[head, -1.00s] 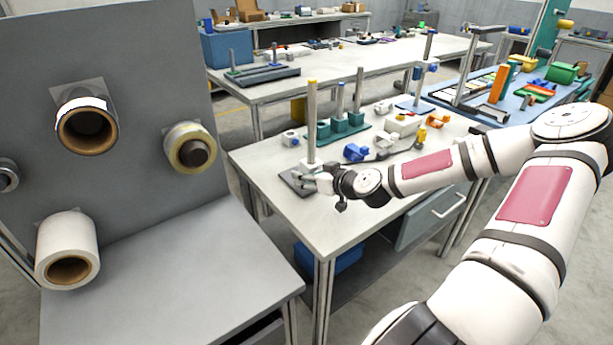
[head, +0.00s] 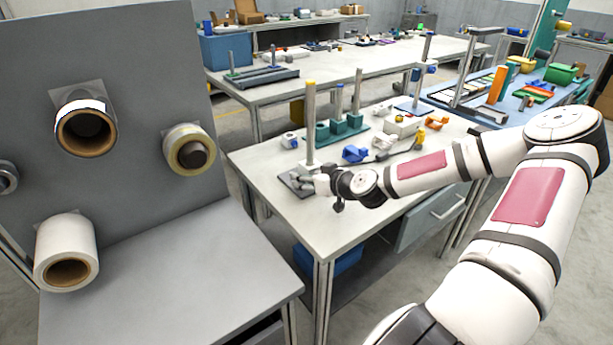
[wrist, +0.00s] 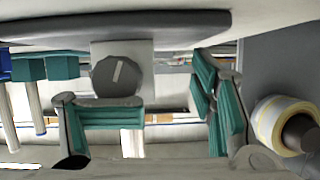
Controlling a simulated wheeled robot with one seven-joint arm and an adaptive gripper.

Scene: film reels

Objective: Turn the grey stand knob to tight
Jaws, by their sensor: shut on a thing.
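The stand is a pale post (head: 310,125) with a yellow top, upright on a dark flat base (head: 290,181) at the near table's left side. In the wrist view, which is upside down, its grey round knob (wrist: 117,77) with a pale pointer line sits on a light block (wrist: 145,60). The pointer is slightly tilted. My gripper (head: 318,183) is low beside the post, and its teal-padded fingers (wrist: 168,115) show in the wrist view. It is shut on the knob, though the contact is not clear; the left finger overlaps the knob's edge.
Teal blocks with posts (head: 335,128) stand behind the stand. Blue parts (head: 354,153) lie to its right. A grey panel (head: 130,40) with tape rolls (head: 190,150) rises at the left. The near table's front area (head: 330,230) is clear.

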